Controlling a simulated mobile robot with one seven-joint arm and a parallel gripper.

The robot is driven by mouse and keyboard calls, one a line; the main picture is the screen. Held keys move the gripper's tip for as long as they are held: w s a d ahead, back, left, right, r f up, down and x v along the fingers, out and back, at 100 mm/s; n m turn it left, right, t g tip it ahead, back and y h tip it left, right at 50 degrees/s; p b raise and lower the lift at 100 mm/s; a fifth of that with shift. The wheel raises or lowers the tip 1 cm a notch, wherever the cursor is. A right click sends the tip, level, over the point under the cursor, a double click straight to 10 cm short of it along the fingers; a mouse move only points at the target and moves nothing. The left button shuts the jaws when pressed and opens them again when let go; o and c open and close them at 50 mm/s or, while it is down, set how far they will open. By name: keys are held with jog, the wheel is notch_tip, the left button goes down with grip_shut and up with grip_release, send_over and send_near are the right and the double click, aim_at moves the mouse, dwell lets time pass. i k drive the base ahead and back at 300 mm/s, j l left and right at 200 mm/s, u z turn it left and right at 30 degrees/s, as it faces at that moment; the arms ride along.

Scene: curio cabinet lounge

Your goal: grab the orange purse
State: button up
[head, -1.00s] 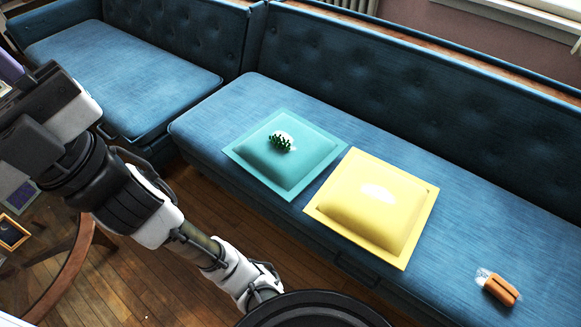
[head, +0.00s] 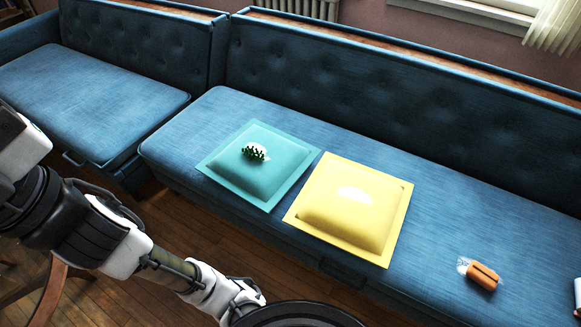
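A small orange item (head: 483,277), which looks like the orange purse, lies on the blue sofa seat at the lower right of the head view. A clear or whitish piece shows at its left end. My arm crosses the lower left of the view, well to the left of the orange item. My gripper's fingers are not visible in this view.
A teal cushion (head: 262,178) with a small dark green object (head: 254,152) on it and a yellow cushion (head: 345,225) lie on the blue sofa (head: 200,125). A white-and-red object is cut off at the right edge. The seat around the orange item is clear.

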aim_at(476, 271)
jog(key=l+z, duration=0.1)
jog(key=z, duration=0.35)
jog(key=l+z, duration=0.1)
jog(key=z, duration=0.35)
jog(key=l+z, duration=0.1)
jog(key=z, duration=0.35)
